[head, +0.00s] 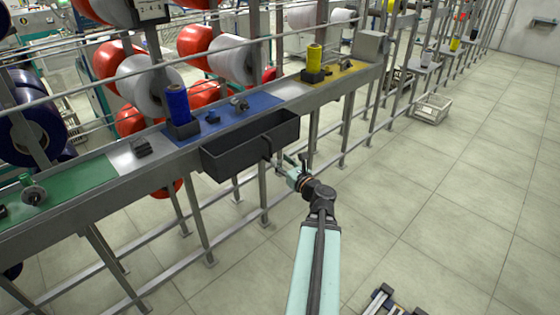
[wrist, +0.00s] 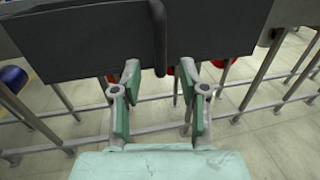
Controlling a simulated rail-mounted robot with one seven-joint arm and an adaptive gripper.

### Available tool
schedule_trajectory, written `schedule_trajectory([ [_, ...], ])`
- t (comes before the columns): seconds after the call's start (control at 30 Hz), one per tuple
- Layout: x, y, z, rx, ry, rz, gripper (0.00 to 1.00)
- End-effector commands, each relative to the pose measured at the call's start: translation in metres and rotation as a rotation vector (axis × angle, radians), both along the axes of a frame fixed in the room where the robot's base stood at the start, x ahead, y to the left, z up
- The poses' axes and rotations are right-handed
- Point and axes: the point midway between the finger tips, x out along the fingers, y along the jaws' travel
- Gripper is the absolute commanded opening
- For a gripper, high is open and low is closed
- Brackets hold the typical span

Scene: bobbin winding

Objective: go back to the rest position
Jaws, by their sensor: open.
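My gripper (head: 287,168) is in front of the dark bin on the shelf's front edge, at the end of my pale green arm. In the wrist view my gripper (wrist: 157,82) has its two green-padded fingers spread apart with nothing between them. The dark bin (head: 238,152) hangs along the shelf front, and its front wall (wrist: 80,42) fills the top of the wrist view. A vertical dark strip (wrist: 158,38) on that wall stands just beyond the gap between the fingertips. I cannot tell whether the fingers touch the bin.
A blue bobbin (head: 178,104) stands on the shelf by the blue mat (head: 228,117). A yellow bobbin (head: 314,58) stands by the yellow mat (head: 340,76). A green mat (head: 75,187) lies at left. Metal legs stand below. The floor (head: 450,170) at right is open; a crate (head: 431,108) sits there.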

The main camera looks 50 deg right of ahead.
Motion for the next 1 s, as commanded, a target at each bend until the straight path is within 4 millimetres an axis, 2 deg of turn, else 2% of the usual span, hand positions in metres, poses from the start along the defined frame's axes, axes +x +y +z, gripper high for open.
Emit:
schedule_trajectory([
  [0.37,0.000,0.000,0.000,-0.036,0.010,0.002,0.43],
  [0.47,0.002,0.004,-0.002,-0.121,0.044,0.022,0.43],
  [0.57,0.003,0.014,-0.015,-0.287,0.146,0.078,0.43],
  [0.67,0.002,0.029,-0.045,-0.502,0.301,0.177,0.43],
  [0.77,0.005,0.060,-0.096,-0.700,0.460,0.344,0.43],
  [0.9,0.008,0.119,-0.169,-0.931,0.617,0.638,0.43],
  [1.0,0.002,0.167,-0.220,-1.077,0.687,0.879,0.43],
])
